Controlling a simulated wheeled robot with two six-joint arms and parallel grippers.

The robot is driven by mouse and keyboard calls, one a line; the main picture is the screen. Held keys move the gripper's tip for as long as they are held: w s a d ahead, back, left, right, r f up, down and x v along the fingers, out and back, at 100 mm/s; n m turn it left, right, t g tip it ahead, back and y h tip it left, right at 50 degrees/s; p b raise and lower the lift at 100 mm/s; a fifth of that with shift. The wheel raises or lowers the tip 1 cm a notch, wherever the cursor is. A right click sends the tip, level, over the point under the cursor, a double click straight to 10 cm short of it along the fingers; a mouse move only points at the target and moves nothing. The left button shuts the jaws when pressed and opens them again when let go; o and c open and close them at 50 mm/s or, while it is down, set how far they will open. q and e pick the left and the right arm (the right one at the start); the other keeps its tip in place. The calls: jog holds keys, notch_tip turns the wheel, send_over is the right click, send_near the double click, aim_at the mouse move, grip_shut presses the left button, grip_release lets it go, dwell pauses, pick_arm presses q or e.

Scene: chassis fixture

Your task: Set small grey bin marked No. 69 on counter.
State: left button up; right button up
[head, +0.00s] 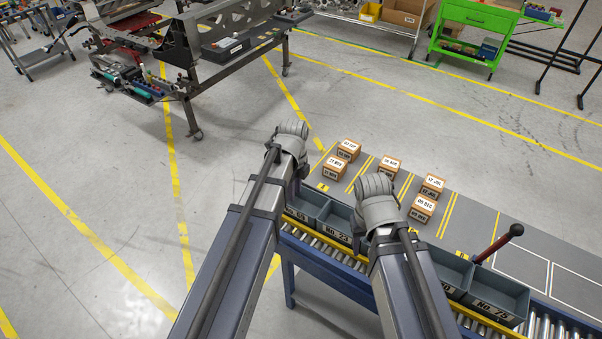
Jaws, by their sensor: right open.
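The small grey bin that seems to be marked No. 69 (303,203) stands in the row at the counter's near edge, left of the bin marked No. 23 (338,220). Its label is small and partly covered. My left gripper (296,188) is mostly hidden behind its own wrist, above or beside that bin; I cannot see its fingers or any contact. My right gripper (358,240) is mostly hidden by its arm, by the right end of the No. 23 bin, and is open. The counter (479,231) is grey with yellow stripes and white outlined areas.
Several labelled brown boxes (389,165) stand on the counter behind the bins. A bin marked No. 75 (500,291) and another beside it stand at right, near a red lever with a black knob (497,246). Rollers (322,248) run along the front. The outlined area at right is clear.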

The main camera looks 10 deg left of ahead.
aim_at(295, 209)
pick_arm(q)
jog(key=shift+w+f+b, duration=0.3)
jog(key=shift+f+b, duration=0.4)
jog(key=shift+b, duration=0.05)
notch_tip(295, 209, down, 9)
jog(key=b, duration=0.8)
jog(key=shift+r+b, duration=0.2)
jog(key=shift+b, duration=0.1)
pick_arm(e)
notch_tip(295, 209, down, 10)
jog(key=shift+w, duration=0.1)
pick_arm(q)
jog(key=shift+r, duration=0.1)
jog(key=shift+c, duration=0.3)
grip_shut()
pick_arm(e)
jog(key=shift+r, duration=0.1)
